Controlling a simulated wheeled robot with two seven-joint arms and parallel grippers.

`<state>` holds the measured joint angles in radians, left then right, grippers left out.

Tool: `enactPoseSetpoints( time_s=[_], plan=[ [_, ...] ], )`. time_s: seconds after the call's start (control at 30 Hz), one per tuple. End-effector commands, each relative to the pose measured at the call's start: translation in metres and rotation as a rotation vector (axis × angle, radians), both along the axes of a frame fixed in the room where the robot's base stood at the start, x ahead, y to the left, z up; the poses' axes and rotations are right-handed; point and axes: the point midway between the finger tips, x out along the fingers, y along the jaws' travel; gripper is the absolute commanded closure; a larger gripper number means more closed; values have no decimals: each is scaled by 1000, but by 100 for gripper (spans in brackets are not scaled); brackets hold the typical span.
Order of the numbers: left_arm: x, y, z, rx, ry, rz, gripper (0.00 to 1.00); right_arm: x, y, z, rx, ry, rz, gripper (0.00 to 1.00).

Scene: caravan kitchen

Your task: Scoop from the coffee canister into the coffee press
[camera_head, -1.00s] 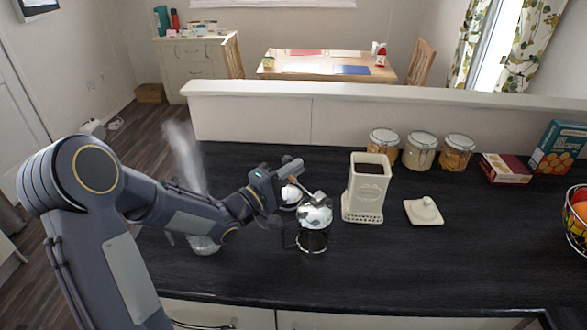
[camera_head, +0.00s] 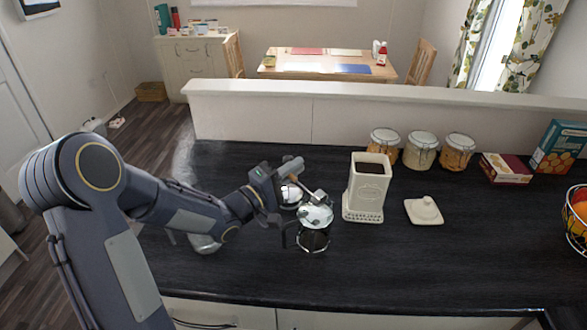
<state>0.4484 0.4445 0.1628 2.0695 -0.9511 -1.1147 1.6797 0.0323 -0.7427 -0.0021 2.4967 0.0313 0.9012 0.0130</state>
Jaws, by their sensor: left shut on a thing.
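The coffee canister (camera_head: 364,198) is a tall cream box, upright and open, with dark coffee inside near the top. Its cream lid (camera_head: 424,211) lies flat on the counter to its right. The coffee press (camera_head: 314,238) is glass with a dark handle on its left and a shiny, pale top; it stands left of the canister. My left gripper (camera_head: 289,172) is shut on the scoop (camera_head: 319,197), whose small end is above the press. The scoop's bowl is too small to tell whether it holds coffee. My right gripper is not in view.
A shiny round thing (camera_head: 290,194) stands behind the press. Another shiny object (camera_head: 204,244) is partly hidden by my left arm. Several glass jars, a red box (camera_head: 504,169), a blue-green box (camera_head: 559,147) and a fruit basket are around. The front right counter (camera_head: 440,270) is clear.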

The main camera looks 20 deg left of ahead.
Motion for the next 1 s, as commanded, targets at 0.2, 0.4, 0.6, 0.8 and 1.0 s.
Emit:
enactPoseSetpoints(
  time_s=[0.2, 0.4, 0.6, 0.8, 1.0],
  plan=[
    [-1, -3, 8, 43, -25, -2, 100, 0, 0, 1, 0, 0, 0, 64],
    [-5, -9, 24, 177, -94, -2, 100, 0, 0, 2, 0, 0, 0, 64],
    [-8, -17, 43, 333, -177, -1, 100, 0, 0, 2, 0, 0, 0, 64],
    [-12, -24, 61, 490, -256, 0, 100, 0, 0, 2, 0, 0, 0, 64],
    [-17, -33, 77, 648, -336, -2, 100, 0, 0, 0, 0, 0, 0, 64]
  ],
)
